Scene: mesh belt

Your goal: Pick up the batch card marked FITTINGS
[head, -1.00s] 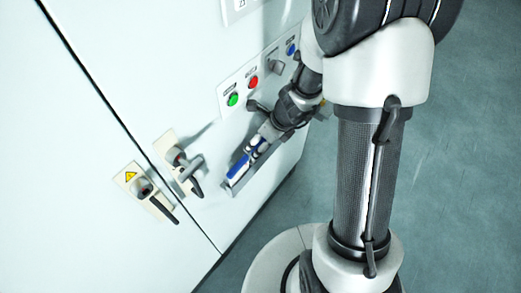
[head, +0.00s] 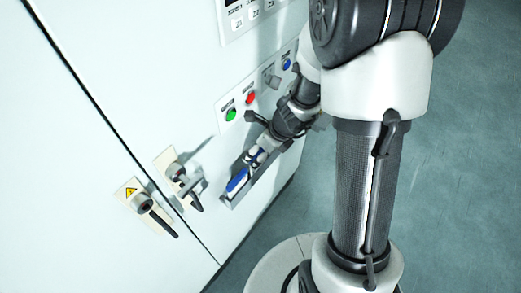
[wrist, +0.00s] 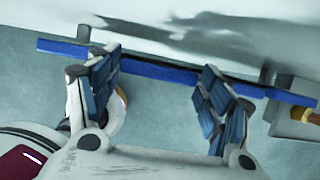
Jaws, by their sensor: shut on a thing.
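A long blue edge (wrist: 165,70), which I take to be the top of the batch card, runs across the wrist view behind my fingertips. No FITTINGS marking is legible. My gripper (wrist: 158,82) has blue-padded fingers on either side of the middle stretch of this edge. They look apart in the picture, but the gripper is shut on the card. In the head view my gripper (head: 252,165) reaches down to a narrow grey holder (head: 229,200) on the cabinet front. My fingers and the holder hide most of the card.
Open floor (head: 465,170) lies to the right.

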